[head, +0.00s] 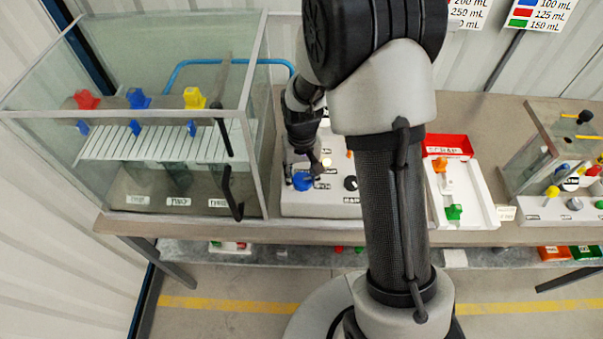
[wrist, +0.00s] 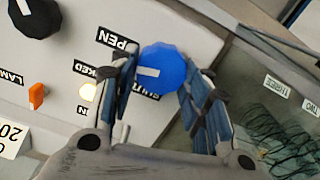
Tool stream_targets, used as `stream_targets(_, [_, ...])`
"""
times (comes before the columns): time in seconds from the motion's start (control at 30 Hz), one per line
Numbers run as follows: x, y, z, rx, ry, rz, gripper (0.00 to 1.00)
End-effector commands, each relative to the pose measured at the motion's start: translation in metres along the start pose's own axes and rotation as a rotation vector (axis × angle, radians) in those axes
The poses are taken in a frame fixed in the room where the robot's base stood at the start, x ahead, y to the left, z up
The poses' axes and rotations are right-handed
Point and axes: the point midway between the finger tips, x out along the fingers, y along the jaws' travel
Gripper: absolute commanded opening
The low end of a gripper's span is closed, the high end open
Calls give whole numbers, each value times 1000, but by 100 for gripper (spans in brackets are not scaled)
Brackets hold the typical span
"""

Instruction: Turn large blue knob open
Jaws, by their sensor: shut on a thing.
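The large blue knob (head: 302,181) sits on the front left of the white control panel in the head view. In the wrist view the knob (wrist: 168,66) is round and faceted, with a white pointer mark on its left side. My gripper (wrist: 158,82) is shut on the knob, one finger on each side. In the head view my gripper (head: 308,168) comes down onto the knob from above and partly hides it.
A black knob (wrist: 35,15), an orange switch (wrist: 37,96) and a lit lamp (wrist: 87,92) share the panel. A glass tank (head: 190,170) stands close on the left. A white tray (head: 468,208) with a red end lies right of my arm, which hides part of the panel.

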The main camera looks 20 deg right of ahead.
Motion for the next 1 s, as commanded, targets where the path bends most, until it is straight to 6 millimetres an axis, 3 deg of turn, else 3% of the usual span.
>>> stream_targets(0.4, [0,1,0,202,1,0,20])
stream_targets(0.97, [0,1,0,235,0,0,20])
stream_targets(1.0, [0,1,0,235,0,0,44])
